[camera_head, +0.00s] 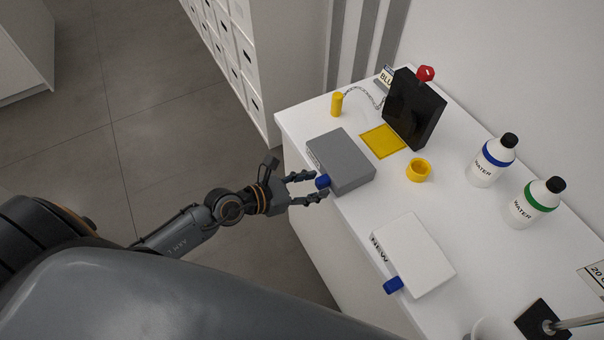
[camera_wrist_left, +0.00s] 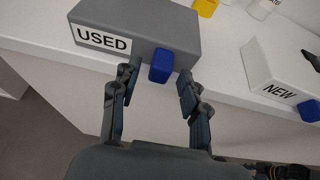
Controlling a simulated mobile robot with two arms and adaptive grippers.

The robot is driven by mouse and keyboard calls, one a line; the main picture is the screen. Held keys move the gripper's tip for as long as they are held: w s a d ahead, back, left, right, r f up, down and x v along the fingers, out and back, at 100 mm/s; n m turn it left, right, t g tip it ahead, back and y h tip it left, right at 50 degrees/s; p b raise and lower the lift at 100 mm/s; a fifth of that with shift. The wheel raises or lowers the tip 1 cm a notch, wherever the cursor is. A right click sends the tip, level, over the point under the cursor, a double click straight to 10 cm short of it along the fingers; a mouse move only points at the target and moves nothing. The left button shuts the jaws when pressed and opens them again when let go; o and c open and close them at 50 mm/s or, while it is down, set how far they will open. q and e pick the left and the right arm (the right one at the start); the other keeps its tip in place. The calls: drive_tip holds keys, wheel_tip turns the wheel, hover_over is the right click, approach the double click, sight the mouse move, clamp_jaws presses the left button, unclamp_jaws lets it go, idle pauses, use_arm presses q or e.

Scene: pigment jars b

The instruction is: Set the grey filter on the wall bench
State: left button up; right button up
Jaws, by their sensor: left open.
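The grey filter (camera_head: 345,160) is a flat grey block lying on the white wall bench (camera_head: 390,190), near its front left edge. In the left wrist view the grey filter (camera_wrist_left: 150,25) shows a "USED" label and a blue handle (camera_wrist_left: 161,66) sticking out of its front side. My left gripper (camera_head: 313,187) is open, with its fingers on either side of the blue handle. In the left wrist view the left gripper (camera_wrist_left: 158,80) has the handle between its fingertips; I cannot tell whether they touch it. My right gripper is not clearly seen.
On the bench stand a black box (camera_head: 412,110) with a red knob, a yellow square (camera_head: 382,141), a yellow ring (camera_head: 418,170), a yellow cylinder (camera_head: 337,104) and two water bottles (camera_head: 491,160). A white block (camera_head: 413,254) labelled "NEW" lies nearer the front. Drawers (camera_head: 232,60) stand behind.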

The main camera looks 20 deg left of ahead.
use_arm(q)
drive_tip(key=b+v, duration=0.2)
drive_tip(key=v, duration=1)
drive_tip(key=shift+b, duration=0.3)
drive_tip(key=shift+d, duration=0.1)
